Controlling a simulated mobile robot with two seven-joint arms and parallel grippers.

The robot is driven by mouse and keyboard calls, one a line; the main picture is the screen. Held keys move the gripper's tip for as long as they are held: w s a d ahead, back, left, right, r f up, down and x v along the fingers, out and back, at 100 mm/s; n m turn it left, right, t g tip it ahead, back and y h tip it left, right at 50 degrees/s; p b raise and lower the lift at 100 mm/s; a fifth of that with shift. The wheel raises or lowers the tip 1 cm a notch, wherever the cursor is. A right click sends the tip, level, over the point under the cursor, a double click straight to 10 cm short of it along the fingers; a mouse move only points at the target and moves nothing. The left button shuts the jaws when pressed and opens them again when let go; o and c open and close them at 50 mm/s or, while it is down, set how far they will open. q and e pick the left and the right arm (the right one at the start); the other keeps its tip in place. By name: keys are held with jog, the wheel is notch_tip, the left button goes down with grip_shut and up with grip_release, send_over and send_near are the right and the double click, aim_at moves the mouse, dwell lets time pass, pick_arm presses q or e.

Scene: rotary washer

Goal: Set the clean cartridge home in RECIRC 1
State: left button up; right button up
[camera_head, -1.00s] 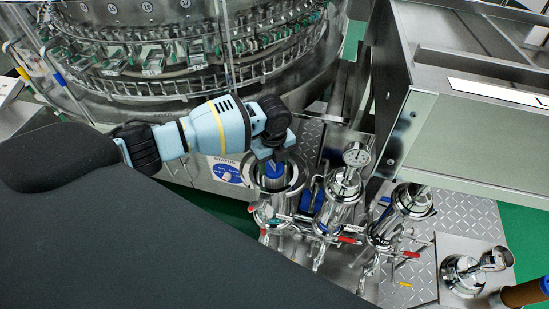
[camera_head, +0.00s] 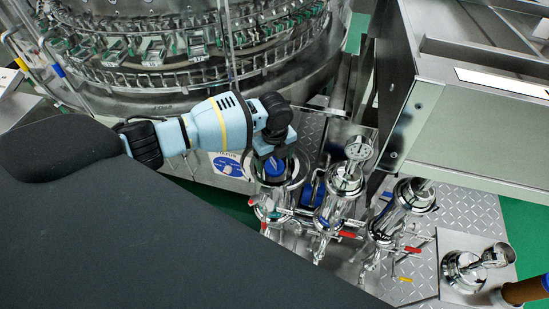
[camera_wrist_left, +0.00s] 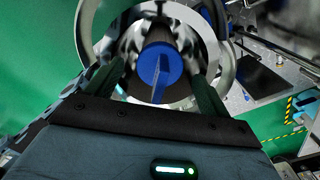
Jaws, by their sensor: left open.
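The clean cartridge shows as a blue cap with a raised fin, in the head view (camera_head: 275,167) and in the left wrist view (camera_wrist_left: 160,68). It sits inside the open round steel housing (camera_head: 299,181), whose bright rim (camera_wrist_left: 88,40) surrounds it in the left wrist view. I cannot read a RECIRC 1 label. My left gripper (camera_wrist_left: 165,82) is over the housing mouth, with its fingers apart on either side of the cap and not visibly touching it. In the head view the left gripper (camera_head: 275,155) partly hides the cap. The cartridge's lower part is hidden in the housing. My right gripper is not in view.
Two closed steel housings (camera_head: 345,180) (camera_head: 414,195) stand to the right, with red-handled valves below. A blue item (camera_head: 313,193) lies between housings. A steel cabinet (camera_head: 460,130) blocks the upper right. A brown cylinder with a blue end (camera_head: 525,291) is at the lower right edge.

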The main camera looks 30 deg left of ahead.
pick_arm(q)
notch_tip(320, 180, up, 8)
jog(key=shift+f+p, duration=0.1)
jog(key=shift+p, duration=0.35)
jog(key=shift+s, duration=0.1)
dwell(1.0)
